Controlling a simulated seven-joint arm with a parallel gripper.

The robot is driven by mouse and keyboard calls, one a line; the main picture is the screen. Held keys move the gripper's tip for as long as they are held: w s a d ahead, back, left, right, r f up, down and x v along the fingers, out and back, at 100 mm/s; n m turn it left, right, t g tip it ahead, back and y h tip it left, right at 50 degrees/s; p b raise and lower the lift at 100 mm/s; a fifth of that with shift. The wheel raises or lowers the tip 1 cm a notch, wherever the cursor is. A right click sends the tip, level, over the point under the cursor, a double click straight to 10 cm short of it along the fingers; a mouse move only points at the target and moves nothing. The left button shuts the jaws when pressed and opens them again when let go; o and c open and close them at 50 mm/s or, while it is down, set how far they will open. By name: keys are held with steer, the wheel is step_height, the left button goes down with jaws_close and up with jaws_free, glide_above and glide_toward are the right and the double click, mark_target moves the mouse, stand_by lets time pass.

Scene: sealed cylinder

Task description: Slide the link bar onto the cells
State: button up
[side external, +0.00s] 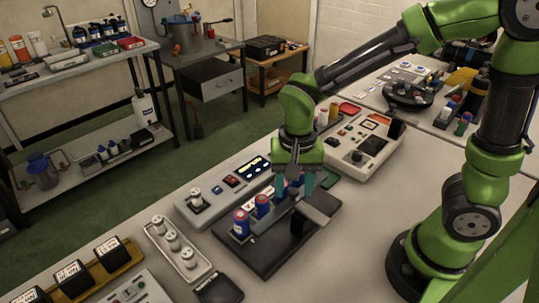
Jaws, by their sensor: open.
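Several blue cells with red bands and pale tops (241,223) stand upright in a row on a black base plate (262,262). A grey bar-like piece (319,206), which looks like the link bar, sits at the right of the plate over a dark block. My gripper (295,186) points down over the far end of the row, with its teal fingers apart. It is open, and one finger is close to the far cells. The fingers partly hide those cells and the far end of the grey piece. I cannot tell whether the fingers touch either.
A grey control box with a lit display (255,166) stands behind the plate. A white instrument (365,143) is behind right. A white tray of pale cylinders (178,248) and a small black tray (218,288) lie to the left. The table in front is clear.

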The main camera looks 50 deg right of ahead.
jaws_close()
steer(key=w, duration=0.6)
steer(key=shift+w, duration=0.3)
jaws_free()
steer(key=shift+r, duration=0.1)
step_height(320, 180, up, 17)
stand_by(0.6)
